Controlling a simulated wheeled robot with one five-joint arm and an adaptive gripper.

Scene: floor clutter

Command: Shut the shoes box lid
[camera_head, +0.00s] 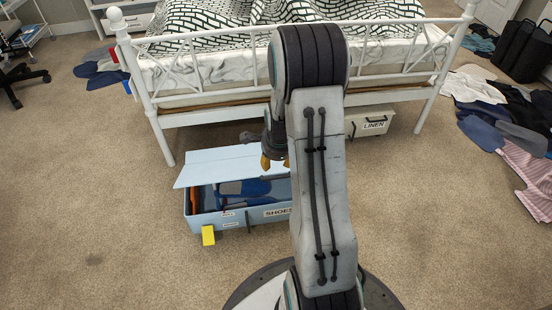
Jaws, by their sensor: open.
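The light blue shoes box (236,218) stands on the carpet in front of the bed, with a "SHOES" label on its front. Its lid (222,166) is open at the back, leaving the front of the box uncovered. Blue and orange-red items show inside. My gripper (273,162), with orange-yellow fingertips, is open at the lid's right part, in front of it in the picture. I cannot tell whether it touches the lid. My arm hides the right end of the box and part of the lid.
Clothes (500,130) lie on the right and shoes or cloth (100,72) at upper left. The left foreground carpet is clear.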

